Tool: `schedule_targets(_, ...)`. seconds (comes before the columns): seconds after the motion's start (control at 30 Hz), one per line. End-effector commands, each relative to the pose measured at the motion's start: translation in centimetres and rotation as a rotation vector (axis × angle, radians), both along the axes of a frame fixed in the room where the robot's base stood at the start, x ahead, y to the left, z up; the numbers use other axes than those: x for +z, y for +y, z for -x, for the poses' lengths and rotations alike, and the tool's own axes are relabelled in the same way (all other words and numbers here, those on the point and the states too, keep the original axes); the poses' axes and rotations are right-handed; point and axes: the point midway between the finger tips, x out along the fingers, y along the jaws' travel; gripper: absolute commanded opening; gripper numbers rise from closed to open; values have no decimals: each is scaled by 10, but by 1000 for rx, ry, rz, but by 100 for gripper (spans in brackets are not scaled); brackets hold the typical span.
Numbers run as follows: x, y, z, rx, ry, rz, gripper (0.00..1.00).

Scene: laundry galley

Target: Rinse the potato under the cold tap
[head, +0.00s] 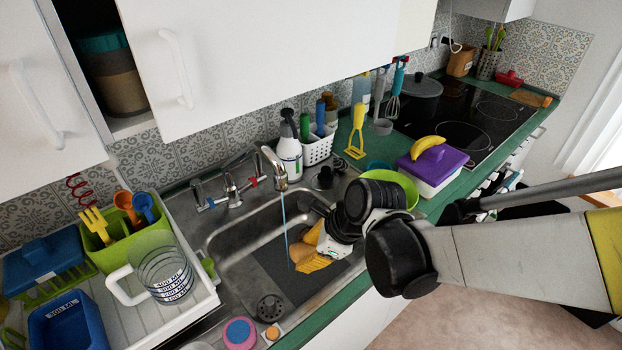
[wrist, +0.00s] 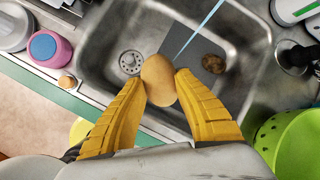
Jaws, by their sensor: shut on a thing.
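In the wrist view my gripper (wrist: 161,77) is shut on a smooth tan oval thing, by its look the potato (wrist: 157,84), held over the sink. The tap (head: 275,165) runs a thin blue water stream (head: 286,228). In the wrist view the stream (wrist: 201,29) ends close beside the potato; I cannot tell whether it touches it. Tap handles with blue (head: 211,202) and red (head: 253,182) marks stand left of the spout.
A measuring jug (head: 165,268) stands on the left drainer. A green colander (wrist: 290,142) is at right. A spray bottle (head: 289,158) stands behind the sink.

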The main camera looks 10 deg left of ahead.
Motion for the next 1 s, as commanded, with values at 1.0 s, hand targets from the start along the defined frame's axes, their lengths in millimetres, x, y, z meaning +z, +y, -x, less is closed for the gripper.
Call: schedule_targets(1.0,37,-20,37,-1,0,0,0)
